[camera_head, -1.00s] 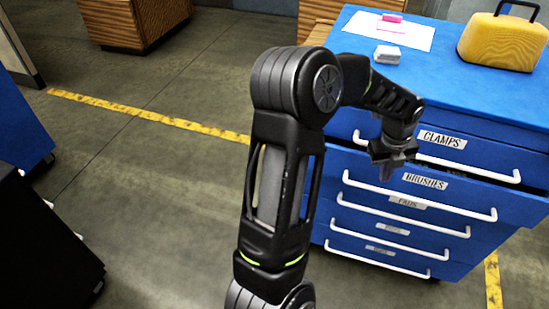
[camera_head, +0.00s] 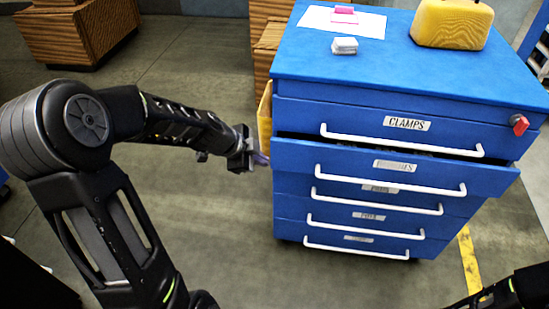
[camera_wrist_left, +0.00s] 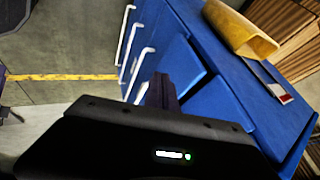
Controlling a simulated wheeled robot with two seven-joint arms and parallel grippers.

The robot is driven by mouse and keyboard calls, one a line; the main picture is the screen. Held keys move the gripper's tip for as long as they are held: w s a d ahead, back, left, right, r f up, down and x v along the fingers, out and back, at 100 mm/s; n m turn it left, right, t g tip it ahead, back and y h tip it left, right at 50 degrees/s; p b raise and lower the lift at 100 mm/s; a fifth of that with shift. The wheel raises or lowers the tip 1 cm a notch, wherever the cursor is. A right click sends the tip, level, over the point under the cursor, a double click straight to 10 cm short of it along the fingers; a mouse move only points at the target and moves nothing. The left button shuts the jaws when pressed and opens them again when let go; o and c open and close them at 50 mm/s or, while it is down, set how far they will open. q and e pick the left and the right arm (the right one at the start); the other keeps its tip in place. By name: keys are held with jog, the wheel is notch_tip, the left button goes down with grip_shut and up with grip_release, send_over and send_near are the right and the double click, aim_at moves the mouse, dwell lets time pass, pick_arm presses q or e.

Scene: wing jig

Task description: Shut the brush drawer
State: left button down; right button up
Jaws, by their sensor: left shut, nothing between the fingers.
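The brush drawer (camera_head: 395,167) is the second from the top in the blue cabinet, with a white bar handle (camera_head: 390,184) and a label. It stands out past the other drawer fronts, with a dark gap above it. In the left wrist view the protruding drawer (camera_wrist_left: 182,66) shows beyond the fingers. My left gripper (camera_head: 260,158) is shut and empty, just left of the drawer's front left corner and apparently apart from it. Its closed fingers (camera_wrist_left: 161,92) also show in the left wrist view. A part of my right arm enters at bottom right; its gripper is not visible.
The clamps drawer (camera_head: 400,124) above looks closed, as do the lower drawers. A yellow holder (camera_head: 265,115) is on the cabinet's left side. A yellow case (camera_head: 452,24), a white block (camera_head: 344,46) and paper lie on top. A red item (camera_head: 519,124) sits at the right.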

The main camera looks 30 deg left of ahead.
pick_arm(q)
jog(key=shift+f, duration=0.1)
jog(key=p, duration=0.1)
send_near(287, 162)
notch_tip(287, 162, down, 3)
jog(key=s+d, duration=0.2)
jog(key=w+p, duration=0.3)
jog(key=shift+w+a+f, duration=0.2)
jog(key=shift+w+a, duration=0.1)
jog(key=shift+w, duration=0.1)
jog(key=shift+w+a+f, duration=0.2)
jog(key=shift+w, duration=0.25)
pick_arm(e)
notch_tip(287, 162, up, 4)
jog(key=shift+s+r, duration=0.1)
